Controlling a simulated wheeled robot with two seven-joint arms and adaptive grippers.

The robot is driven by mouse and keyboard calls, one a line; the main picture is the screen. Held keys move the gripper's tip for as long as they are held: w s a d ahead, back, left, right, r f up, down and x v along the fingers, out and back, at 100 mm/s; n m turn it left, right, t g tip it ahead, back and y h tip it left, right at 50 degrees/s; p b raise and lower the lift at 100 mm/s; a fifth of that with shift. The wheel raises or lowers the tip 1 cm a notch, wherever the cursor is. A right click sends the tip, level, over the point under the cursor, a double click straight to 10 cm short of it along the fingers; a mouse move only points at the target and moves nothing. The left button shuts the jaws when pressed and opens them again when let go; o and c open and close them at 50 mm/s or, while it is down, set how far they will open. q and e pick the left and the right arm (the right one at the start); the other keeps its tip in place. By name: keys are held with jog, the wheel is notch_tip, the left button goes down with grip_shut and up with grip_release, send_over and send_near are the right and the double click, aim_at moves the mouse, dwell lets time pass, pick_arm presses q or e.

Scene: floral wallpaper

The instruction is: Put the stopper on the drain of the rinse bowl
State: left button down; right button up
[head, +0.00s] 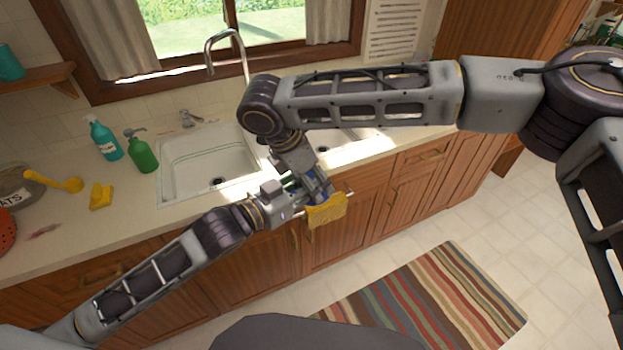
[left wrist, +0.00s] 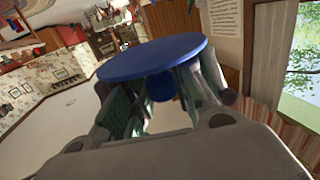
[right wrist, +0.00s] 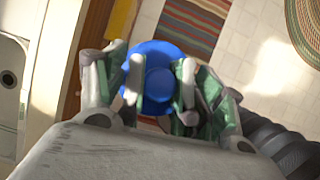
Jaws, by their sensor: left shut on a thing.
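The blue stopper is a round disc with a knob, seen in the left wrist view (left wrist: 150,62) and from its other side in the right wrist view (right wrist: 155,50). My left gripper (head: 294,198) is shut on it, with the disc beyond the fingertips. My right gripper (head: 312,182) is at the same spot, its fingers apart on either side of the stopper's middle. The sink's left bowl (head: 190,155) shows its dark drain (head: 218,181). The right bowl is mostly hidden behind my right arm; a bowl with a drain (right wrist: 8,78) shows in the right wrist view.
Both grippers are in front of the counter edge, near a yellow towel (head: 327,210) on the cabinet front. A teal bottle (head: 103,138), green soap bottle (head: 142,151) and yellow sponge (head: 101,196) stand left of the sink. A tall faucet (head: 225,40) rises behind. A striped rug (head: 430,300) lies below.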

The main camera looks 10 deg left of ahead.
jog(key=c, duration=0.5)
jog(key=o, duration=1.2)
jog(key=shift+o, duration=0.2)
jog(key=shift+r, duration=0.1)
jog(key=v, duration=1.1)
jog(key=shift+a+r, duration=0.2)
jog(key=shift+r, duration=0.15)
jog(key=shift+s, duration=0.15)
